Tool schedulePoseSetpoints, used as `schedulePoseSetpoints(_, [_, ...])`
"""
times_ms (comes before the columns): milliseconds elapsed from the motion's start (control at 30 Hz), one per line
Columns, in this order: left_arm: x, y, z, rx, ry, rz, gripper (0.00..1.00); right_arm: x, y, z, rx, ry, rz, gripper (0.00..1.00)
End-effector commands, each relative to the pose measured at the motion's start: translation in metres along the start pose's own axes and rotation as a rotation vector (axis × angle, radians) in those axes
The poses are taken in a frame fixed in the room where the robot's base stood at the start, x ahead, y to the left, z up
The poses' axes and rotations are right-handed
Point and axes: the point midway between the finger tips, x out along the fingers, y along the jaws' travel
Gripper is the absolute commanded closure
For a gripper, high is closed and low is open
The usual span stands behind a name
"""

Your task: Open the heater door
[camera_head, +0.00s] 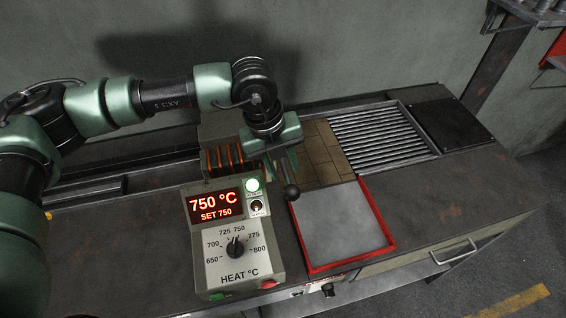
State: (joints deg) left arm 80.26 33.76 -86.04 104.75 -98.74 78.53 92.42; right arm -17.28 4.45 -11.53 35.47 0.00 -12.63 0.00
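The heater (226,158) stands at the back of the bench, behind the control box, with orange-glowing bars showing at its front. A dark lever with a black ball knob (291,191) sticks out at the heater's right side. I cannot make out the door itself as a separate panel. My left gripper (281,164) reaches down from above, right at the lever, just above the ball knob. Its green fingers partly hide the lever, and I cannot tell whether they touch or grip it. My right gripper is not in view.
The control box (236,236) shows 750 °C and stands in front of the heater. A red-rimmed tray (340,228) with a grey plate lies to the right. Behind it are a brick surface (325,152) and a slatted roller section (380,134).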

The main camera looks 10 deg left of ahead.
Motion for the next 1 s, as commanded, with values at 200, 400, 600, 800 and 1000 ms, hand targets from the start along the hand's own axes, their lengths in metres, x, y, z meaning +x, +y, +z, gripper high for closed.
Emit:
schedulePoseSetpoints(200, [-0.0002, -0.0001, -0.0002, 0.0, 0.001, 0.0, 1.0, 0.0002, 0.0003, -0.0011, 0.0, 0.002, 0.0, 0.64])
schedulePoseSetpoints(400, [-0.0004, 0.0, -0.0002, 0.0, 0.001, 0.0, 1.0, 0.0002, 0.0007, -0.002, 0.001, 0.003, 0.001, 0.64])
schedulePoseSetpoints(600, [-0.0005, 0.0, -0.0001, 0.0, 0.001, 0.0, 1.0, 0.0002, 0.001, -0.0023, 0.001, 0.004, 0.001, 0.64])
schedulePoseSetpoints(800, [-0.0007, 0.0, -0.0001, 0.0, 0.001, 0.0, 1.0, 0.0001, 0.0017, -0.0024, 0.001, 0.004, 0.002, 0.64])
schedulePoseSetpoints(1000, [-0.0007, 0.0, 0.0, 0.0, 0.001, -0.001, 1.0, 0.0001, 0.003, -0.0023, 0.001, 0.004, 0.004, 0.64])
